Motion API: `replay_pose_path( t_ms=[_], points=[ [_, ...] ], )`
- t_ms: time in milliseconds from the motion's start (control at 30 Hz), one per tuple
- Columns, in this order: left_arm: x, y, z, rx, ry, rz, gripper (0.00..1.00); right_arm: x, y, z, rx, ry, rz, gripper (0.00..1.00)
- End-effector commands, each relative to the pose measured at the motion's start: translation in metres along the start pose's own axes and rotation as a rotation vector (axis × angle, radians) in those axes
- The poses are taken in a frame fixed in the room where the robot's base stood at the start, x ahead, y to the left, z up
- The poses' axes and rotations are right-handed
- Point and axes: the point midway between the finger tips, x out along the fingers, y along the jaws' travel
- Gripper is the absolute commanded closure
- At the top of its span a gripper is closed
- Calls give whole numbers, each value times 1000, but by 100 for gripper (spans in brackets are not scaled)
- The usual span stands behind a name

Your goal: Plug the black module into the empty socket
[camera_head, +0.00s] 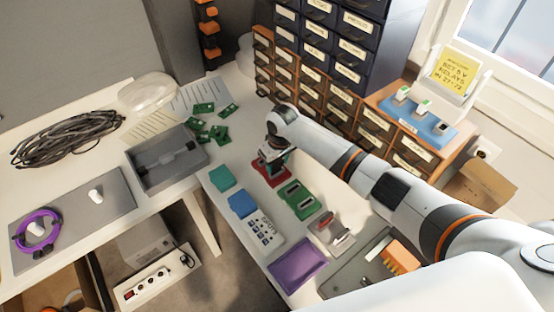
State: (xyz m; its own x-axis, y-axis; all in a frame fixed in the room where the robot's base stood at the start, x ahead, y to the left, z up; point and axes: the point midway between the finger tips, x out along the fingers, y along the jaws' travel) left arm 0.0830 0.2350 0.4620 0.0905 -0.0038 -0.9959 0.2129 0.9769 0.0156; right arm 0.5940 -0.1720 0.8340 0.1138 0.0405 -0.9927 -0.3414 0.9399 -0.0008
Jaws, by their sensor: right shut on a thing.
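My right gripper (271,157) reaches down from the right side and is shut on a small dark piece, which looks like the black module. The jaws and the wrist hide most of it. The gripper is right over a red base (283,179) on the white bench, and I cannot tell whether the piece touches it. A green base (297,199) with dark slots lies just in front of the red one. A grey and red base (333,234) lies further right. I cannot tell which socket is empty. My left gripper is not in view.
A teal block (221,177), a blue block (242,204), a labelled white card (264,234) and a purple tray (298,264) lie along the bench. A grey bin (170,169) and green boards (219,131) are to the left. Drawer cabinets (312,93) stand behind.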

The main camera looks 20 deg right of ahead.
Motion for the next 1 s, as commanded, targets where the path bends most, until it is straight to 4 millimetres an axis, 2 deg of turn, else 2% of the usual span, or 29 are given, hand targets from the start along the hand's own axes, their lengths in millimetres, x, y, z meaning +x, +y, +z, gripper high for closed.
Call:
replay_pose_path(
  t_ms=[1000],
  points=[
    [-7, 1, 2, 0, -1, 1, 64, 0, 0, 0, 0, 1, 1, 86]
  ],
)
